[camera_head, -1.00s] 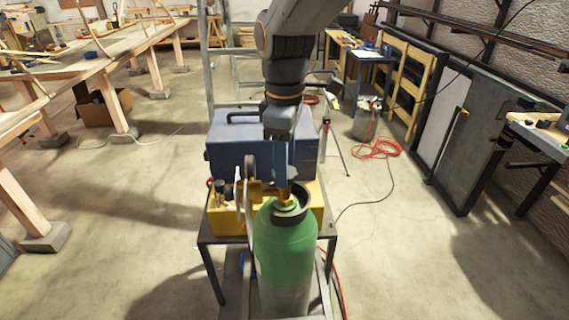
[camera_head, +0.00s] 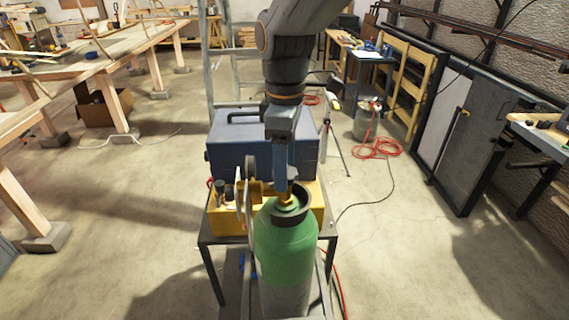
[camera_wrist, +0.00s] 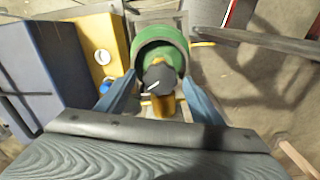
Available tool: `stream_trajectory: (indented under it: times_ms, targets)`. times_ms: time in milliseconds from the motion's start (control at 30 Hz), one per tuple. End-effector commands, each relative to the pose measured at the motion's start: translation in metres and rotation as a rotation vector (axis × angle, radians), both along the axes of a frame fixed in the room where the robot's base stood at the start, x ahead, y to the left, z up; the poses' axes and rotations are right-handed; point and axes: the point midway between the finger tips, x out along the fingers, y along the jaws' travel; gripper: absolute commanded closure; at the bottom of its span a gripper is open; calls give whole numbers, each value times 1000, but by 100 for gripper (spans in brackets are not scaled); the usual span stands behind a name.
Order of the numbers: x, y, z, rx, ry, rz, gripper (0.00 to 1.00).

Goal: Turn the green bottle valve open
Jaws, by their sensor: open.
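The green bottle (camera_head: 287,245) stands upright at the front of the head view, with a dark collar around its top. In the wrist view, the bottle (camera_wrist: 172,47) lies beyond the valve. The valve has a black round knob (camera_wrist: 159,77) with a white mark, on a brass body (camera_wrist: 164,106). My gripper (camera_head: 284,188) reaches down over the bottle top. In the wrist view, its open blue fingers (camera_wrist: 160,84) stand on either side of the knob, with visible gaps. In the head view, the gripper hides the knob.
A blue case (camera_head: 232,153) and a yellow box (camera_head: 228,222) sit on a small metal table (camera_head: 208,240) close behind and left of the bottle. A round gauge (camera_head: 252,172) stands beside my fingers. Open floor lies left and right.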

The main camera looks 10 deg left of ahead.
Motion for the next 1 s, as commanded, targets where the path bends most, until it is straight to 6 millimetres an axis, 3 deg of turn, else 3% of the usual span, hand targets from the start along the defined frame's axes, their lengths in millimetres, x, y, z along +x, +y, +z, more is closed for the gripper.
stream_trajectory:
  times_ms: [133, 400, 600, 1000]
  targets:
    - [1, 1, 10, 2, -3, 0, 40]
    - [1, 1, 52, 3, -5, 0, 40]
    - [1, 1, 74, 2, -3, 1, 40]
    - [0, 0, 78, 0, -1, 1, 40]
